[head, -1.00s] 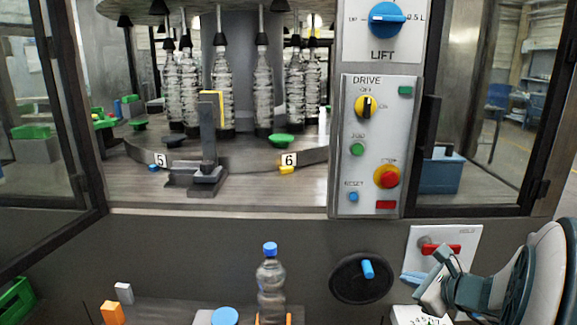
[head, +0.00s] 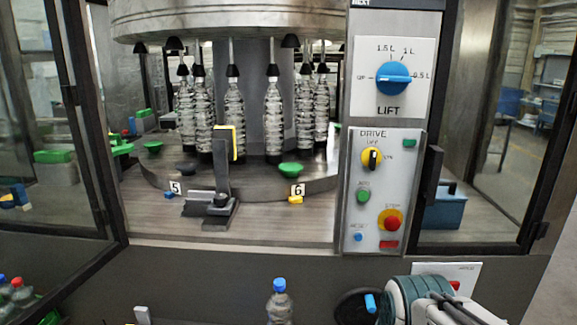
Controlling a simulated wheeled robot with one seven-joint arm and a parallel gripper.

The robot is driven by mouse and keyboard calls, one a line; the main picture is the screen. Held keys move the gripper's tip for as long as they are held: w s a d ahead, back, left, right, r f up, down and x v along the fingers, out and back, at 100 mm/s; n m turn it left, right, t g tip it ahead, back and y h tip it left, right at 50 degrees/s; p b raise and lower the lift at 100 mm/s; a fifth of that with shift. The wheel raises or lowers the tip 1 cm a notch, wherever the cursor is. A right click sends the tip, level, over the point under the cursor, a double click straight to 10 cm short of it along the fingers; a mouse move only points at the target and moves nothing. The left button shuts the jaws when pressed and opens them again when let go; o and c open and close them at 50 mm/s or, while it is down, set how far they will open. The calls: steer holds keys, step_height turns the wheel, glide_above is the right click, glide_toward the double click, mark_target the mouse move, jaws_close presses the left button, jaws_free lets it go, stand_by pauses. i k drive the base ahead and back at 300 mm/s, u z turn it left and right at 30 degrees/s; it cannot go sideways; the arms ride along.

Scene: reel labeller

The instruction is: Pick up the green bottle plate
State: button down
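A green bottle plate (head: 290,169) sits on the front of the round carousel (head: 330,184), just behind the number 6 tag. A second green plate (head: 152,146) sits further left on the carousel, and a dark plate (head: 187,167) sits between them near the number 5 tag. Part of my arm shows at the bottom right, in front of the machine's lower panel and well below the plates. My gripper's fingers do not show.
Clear bottles (head: 273,115) hang above the carousel behind the plates. A grey post with a yellow pad (head: 222,175) stands left of plate 6. The control panel (head: 383,190) bounds the opening on the right; the glass door (head: 50,110) stands left. A blue-capped bottle (head: 279,303) stands below.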

mark_target(290, 169)
steer(key=z, duration=0.05)
steer(key=k, duration=0.65)
steer(key=u, duration=0.75)
steer(key=i, duration=1.4)
